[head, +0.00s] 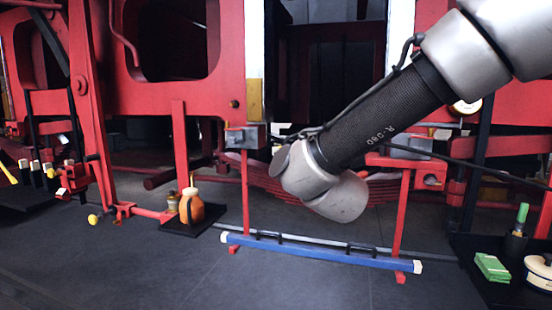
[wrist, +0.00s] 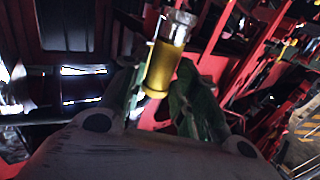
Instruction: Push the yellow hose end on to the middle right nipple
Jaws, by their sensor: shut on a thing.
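In the wrist view the green fingers of my gripper (wrist: 160,98) are shut on a yellow cylinder, the yellow hose end (wrist: 164,66), and hold it tilted slightly to the right. A pale, shiny piece (wrist: 180,26) shows at its far end; I cannot tell whether this is part of the hose end or a nipple. I cannot pick out the middle right nipple for certain in either view. In the head view my arm's wrist hides the gripper and the hose end.
Red frames surround the dark opening behind my arm. A blue bar (head: 320,253) lies low between red posts. An orange bottle (head: 191,207) stands on a black tray at the left. Dark floor is clear in front.

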